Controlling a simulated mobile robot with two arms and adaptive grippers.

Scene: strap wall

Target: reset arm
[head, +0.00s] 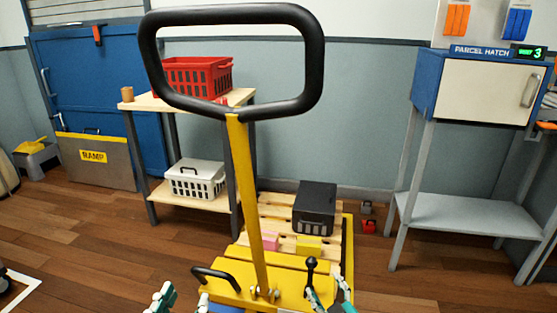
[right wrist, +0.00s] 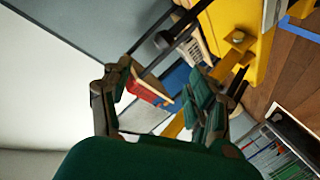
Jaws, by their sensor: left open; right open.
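My left gripper (head: 182,300) shows at the bottom edge of the head view, left of the yellow pallet truck (head: 232,270). Its teal fingers are apart and I see nothing between them; most of it is cut off. My right gripper (head: 329,298) is at the bottom edge, close to the truck's black-knobbed lever (head: 310,266); I cannot tell whether they touch. In the right wrist view its fingers (right wrist: 160,92) are spread, with no held object visible. The truck's black loop handle (head: 313,60) stands up on a yellow shaft, in front of both grippers.
A wooden pallet (head: 272,205) carries a black crate (head: 314,210). A shelf (head: 140,102) holds a red crate (head: 197,76) and a white crate (head: 195,179). The parcel hatch (head: 487,92) stands right, the ramp board (head: 97,162) left.

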